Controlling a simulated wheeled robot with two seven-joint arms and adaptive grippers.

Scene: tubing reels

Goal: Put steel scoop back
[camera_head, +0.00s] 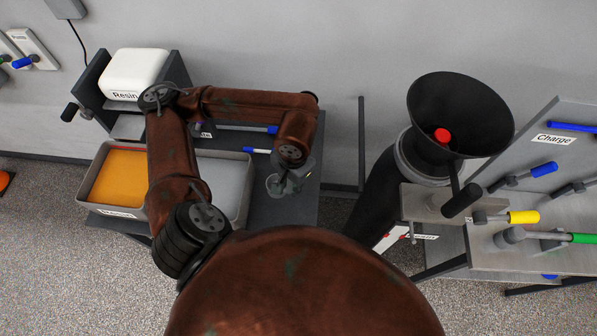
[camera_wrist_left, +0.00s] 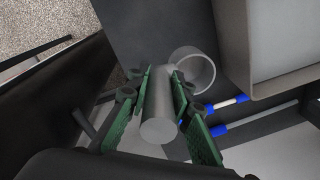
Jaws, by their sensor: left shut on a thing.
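My left gripper (camera_head: 288,180) hangs over the dark bench top (camera_head: 300,215), to the right of the grey tray. In the left wrist view, its green fingers (camera_wrist_left: 160,105) are shut on the grey cylindrical handle of the steel scoop (camera_wrist_left: 158,130). The scoop's round, open cup (camera_wrist_left: 192,70) shows just beyond the fingers. In the head view the cup (camera_head: 273,186) shows small beside the gripper. I cannot tell whether the scoop touches the bench. My right gripper is not in view.
An orange-filled tray (camera_head: 82,193) and a grey tray (camera_head: 246,195) stand left of the gripper, partly behind my arm. Blue-ended rods (camera_head: 250,128) lie at the back. A white Resin container (camera_head: 135,70) stands back left. A black funnel (camera_head: 460,105) and lever panels (camera_head: 540,180) stand right.

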